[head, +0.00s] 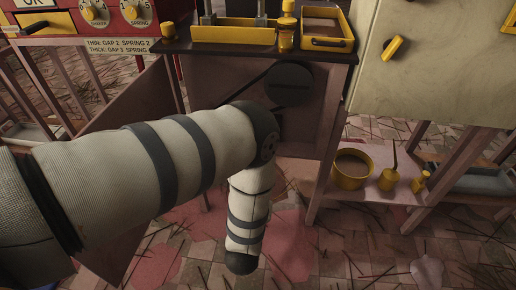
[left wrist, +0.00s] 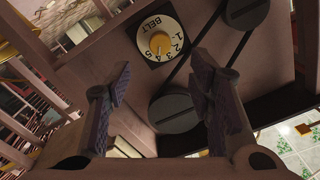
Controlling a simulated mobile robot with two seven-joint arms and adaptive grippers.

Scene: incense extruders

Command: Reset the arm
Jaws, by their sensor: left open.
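My left arm (head: 190,150) reaches in from the left in the head view and bends down in front of the bench. Its gripper does not show there. In the left wrist view my left gripper (left wrist: 160,105) is open, its two dark fingers wide apart with nothing between them. Beyond the fingers is a brown panel with a belt dial (left wrist: 161,41), which has a yellow knob and numbers. Two dark round pulleys (left wrist: 174,112) with a belt are on the same panel. My right gripper is in neither view.
The bench top (head: 240,48) carries a yellow tray (head: 325,28) and small yellow items. A red control box (head: 95,20) stands at the upper left. A lower shelf holds a yellow pot (head: 352,170) and a yellow bottle (head: 389,180). Thin sticks litter the floor.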

